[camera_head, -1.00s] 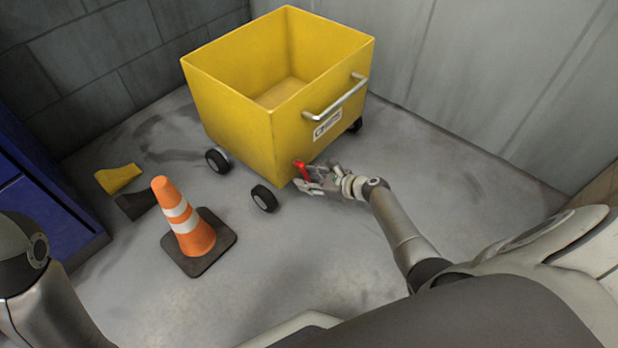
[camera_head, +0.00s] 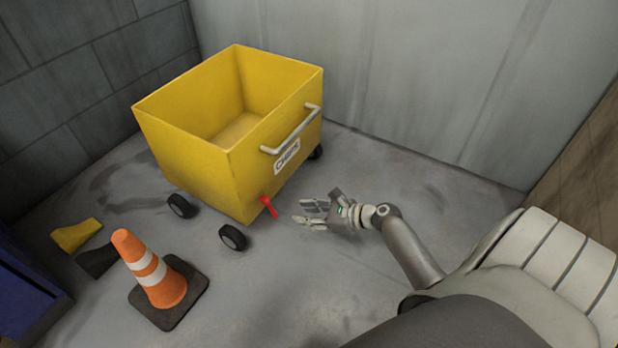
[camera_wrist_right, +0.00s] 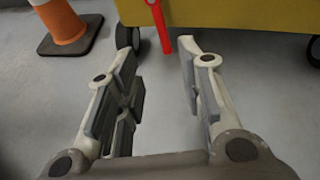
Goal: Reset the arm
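My right gripper (camera_head: 312,213) is open and empty, low over the floor to the right of the yellow cart. Its two fingers (camera_wrist_right: 160,75) stand apart in the right wrist view, with bare floor between them. A red lever (camera_head: 268,206) is at the cart's lower corner, a short gap beyond the fingertips. The lever (camera_wrist_right: 160,27) shows upright just past the fingers in the right wrist view. My left gripper is not in view.
The yellow cart (camera_head: 190,160) is empty and stands on black wheels. An orange and white cone (camera_head: 150,268) stands to its left front. A yellow and black block (camera_head: 78,236) lies by the blue cabinet (camera_head: 25,295). Floor right of the cart is clear.

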